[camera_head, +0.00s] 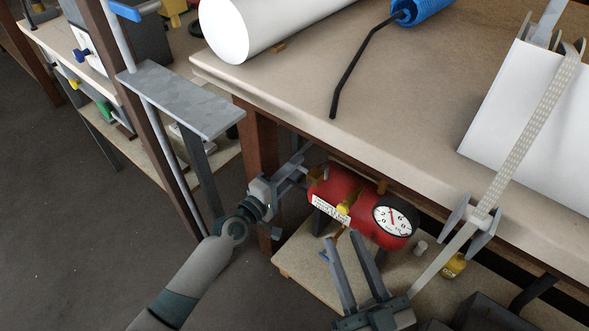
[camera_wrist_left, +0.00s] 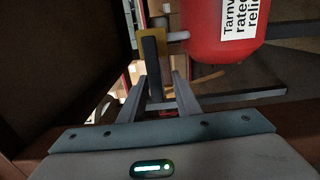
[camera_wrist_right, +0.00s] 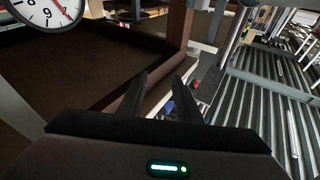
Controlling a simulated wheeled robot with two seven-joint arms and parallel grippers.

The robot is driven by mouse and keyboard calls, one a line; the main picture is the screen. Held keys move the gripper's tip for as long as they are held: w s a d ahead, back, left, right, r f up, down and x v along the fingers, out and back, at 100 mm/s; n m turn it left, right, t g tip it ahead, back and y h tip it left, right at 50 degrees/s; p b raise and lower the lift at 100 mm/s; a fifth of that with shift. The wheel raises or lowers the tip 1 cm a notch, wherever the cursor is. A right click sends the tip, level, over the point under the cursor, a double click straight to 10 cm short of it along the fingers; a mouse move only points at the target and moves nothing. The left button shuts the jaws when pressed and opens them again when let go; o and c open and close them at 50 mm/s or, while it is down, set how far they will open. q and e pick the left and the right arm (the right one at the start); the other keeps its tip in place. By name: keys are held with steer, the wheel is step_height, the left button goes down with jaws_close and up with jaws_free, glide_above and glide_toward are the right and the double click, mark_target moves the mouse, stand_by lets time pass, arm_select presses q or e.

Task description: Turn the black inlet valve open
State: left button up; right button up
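A red tank (camera_head: 330,188) with a white label and a round gauge (camera_head: 396,220) sits on the low shelf under the bench. In the left wrist view a black lever (camera_wrist_left: 152,70), seemingly the inlet valve's handle, hangs from a yellow fitting (camera_wrist_left: 155,35) on a short grey pipe at the tank's left end. My left gripper (camera_head: 305,162) is open at that end. In its wrist view the fingertips (camera_wrist_left: 159,76) lie on both sides of the lever's lower part; contact cannot be told. My right gripper (camera_head: 345,238) is open and empty in front of the tank.
The bench top (camera_head: 400,120) overhangs the tank, and a brown leg (camera_head: 258,145) stands behind my left wrist. A yellow bottle (camera_head: 453,265) and a small white cap (camera_head: 420,248) stand right of the tank. A grey metal plate (camera_head: 185,98) is at the left.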

arm_select(q)
steer(key=shift+s, duration=0.1)
